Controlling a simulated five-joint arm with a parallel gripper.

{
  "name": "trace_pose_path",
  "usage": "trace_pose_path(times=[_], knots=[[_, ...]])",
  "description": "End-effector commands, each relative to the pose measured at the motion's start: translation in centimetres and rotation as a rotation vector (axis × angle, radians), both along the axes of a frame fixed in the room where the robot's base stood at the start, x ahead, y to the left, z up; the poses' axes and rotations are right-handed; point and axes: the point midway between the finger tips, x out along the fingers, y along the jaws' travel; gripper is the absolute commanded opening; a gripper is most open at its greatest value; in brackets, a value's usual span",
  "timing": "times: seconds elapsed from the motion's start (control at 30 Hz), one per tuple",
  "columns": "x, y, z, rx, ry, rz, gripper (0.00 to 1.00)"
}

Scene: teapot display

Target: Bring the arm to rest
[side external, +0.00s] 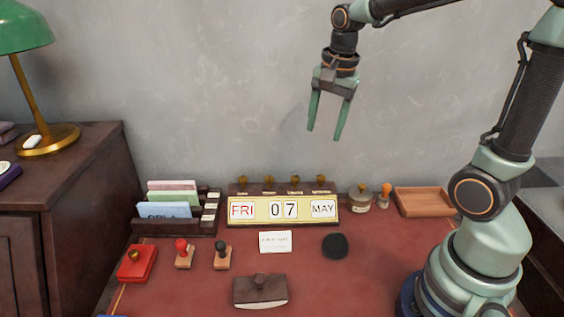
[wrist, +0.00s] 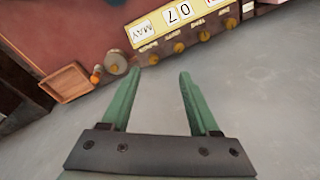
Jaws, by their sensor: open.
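My gripper (side external: 324,136) hangs in the air in front of the grey wall, above the back of the desk, in the side external view. Its two green fingers are apart with nothing between them. In the wrist view my gripper (wrist: 159,72) also shows open and empty. The calendar block (side external: 283,209) reading FRI 07 MAY stands on the desk below my gripper. It appears upside down at the top of the wrist view (wrist: 180,28). My gripper touches nothing.
The red desk top (side external: 200,275) holds a card rack (side external: 176,210), stamps (side external: 184,255), a rocker blotter (side external: 261,291), a black round item (side external: 335,245), a small jar (side external: 360,198) and a wooden tray (side external: 424,202). A green lamp (side external: 45,140) stands on a cabinet at left. The air around my gripper is clear.

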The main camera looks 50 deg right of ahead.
Motion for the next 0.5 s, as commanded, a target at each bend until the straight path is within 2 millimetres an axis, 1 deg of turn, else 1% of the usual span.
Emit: trace_pose_path(times=[0.03, 0.1, 0.3, 0.4, 0.5], knots=[[-0.8, 1.0, 0.7, -0.027, -0.037, 0.131, 0.62], [-1.8, 2.1, 1.2, -0.072, -0.079, 0.322, 0.62], [-4.5, 4.8, 1.9, -0.228, -0.188, 0.831, 0.62], [-5.5, 5.7, 1.9, -0.301, -0.224, 1.023, 0.62], [-6.1, 6.3, 1.8, -0.355, -0.248, 1.152, 0.62]])
